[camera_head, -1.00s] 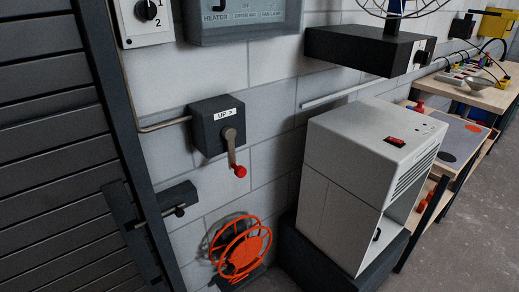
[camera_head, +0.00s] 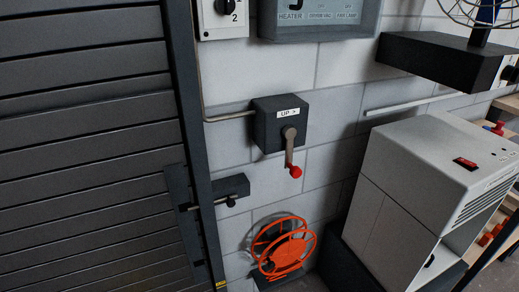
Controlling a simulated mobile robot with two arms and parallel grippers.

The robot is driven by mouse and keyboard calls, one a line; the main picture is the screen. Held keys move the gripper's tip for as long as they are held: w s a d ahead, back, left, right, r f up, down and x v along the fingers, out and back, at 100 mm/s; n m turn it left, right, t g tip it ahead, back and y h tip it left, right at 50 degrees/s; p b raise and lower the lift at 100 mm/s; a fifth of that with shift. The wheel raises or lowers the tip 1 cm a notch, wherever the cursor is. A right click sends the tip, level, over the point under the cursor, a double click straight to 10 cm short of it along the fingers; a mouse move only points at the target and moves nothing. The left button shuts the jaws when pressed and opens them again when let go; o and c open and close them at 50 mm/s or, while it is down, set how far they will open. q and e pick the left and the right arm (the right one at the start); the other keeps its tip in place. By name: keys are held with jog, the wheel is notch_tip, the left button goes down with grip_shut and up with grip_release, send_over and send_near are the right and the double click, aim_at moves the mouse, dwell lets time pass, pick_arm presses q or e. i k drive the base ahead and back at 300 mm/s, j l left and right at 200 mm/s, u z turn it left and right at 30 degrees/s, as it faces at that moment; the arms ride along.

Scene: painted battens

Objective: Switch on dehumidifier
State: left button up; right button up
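The dehumidifier (camera_head: 410,185) is a white-grey box at the right of the head view, standing on a dark base. A red rocker switch (camera_head: 465,162) sits on its top face, with small dark dots beside it. I cannot tell the switch's position. A louvred vent shows on its right side, partly cut by the picture edge. Neither of my grippers is in view.
A dark crank box (camera_head: 281,122) with a red-knobbed handle is on the block wall. An orange reel (camera_head: 284,248) is low beside the dehumidifier. A dark shelf (camera_head: 443,62) with a fan juts out above. A slatted shutter (camera_head: 85,150) fills the left.

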aim_at(468, 163)
jog(key=z, duration=1.25)
